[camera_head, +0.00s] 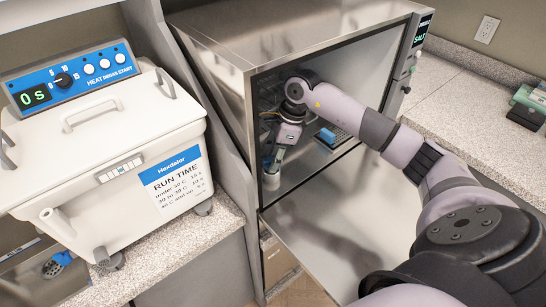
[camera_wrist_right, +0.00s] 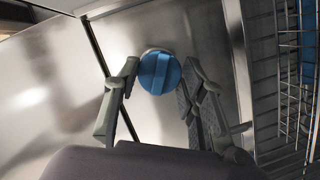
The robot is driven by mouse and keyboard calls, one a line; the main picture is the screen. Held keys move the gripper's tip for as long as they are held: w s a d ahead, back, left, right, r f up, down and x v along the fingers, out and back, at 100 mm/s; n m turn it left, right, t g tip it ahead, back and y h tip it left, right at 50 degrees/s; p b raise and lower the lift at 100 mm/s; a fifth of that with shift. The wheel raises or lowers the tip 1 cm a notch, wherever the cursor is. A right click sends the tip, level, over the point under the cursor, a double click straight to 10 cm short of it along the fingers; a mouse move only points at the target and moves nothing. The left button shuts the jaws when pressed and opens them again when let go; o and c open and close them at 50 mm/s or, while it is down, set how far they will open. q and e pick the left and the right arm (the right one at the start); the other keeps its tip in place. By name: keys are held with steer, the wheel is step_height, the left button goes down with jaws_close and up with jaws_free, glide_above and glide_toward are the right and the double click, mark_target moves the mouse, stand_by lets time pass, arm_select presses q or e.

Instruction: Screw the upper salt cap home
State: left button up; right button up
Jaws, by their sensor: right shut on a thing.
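My right arm reaches into the open steel chamber (camera_head: 230,60), and my right gripper (camera_head: 275,160) is low near its left front side. In the right wrist view the right gripper (camera_wrist_right: 160,78) has one finger on each side of a round blue cap (camera_wrist_right: 158,72) with a raised bar across its top. The gripper is shut on this cap. The cap's thread and seating are hidden. My left gripper is not in view.
The chamber's door (camera_head: 335,235) is folded down in front. Another blue object (camera_head: 327,135) lies by a rack inside. A panel reading SALT (camera_head: 422,30) is on the chamber's right. A white Hexdalor unit (camera_head: 110,140) stands left. The right counter (camera_head: 475,120) has free room.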

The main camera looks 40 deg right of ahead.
steer(key=shift+b, duration=0.45)
stand_by(1.1)
steer(key=shift+f+b, duration=0.5)
steer(key=shift+f, duration=0.05)
steer(key=o, duration=1.1)
steer(key=shift+r, duration=0.1)
steer(key=shift+d+r, duration=0.15)
steer(key=shift+r, duration=0.2)
steer(key=s+d+r, duration=0.2)
steer(key=s+d, duration=0.1)
steer(key=d, duration=0.3)
steer(key=s+d+r, duration=0.2)
steer(key=d, duration=0.4)
steer(key=shift+s, duration=0.4)
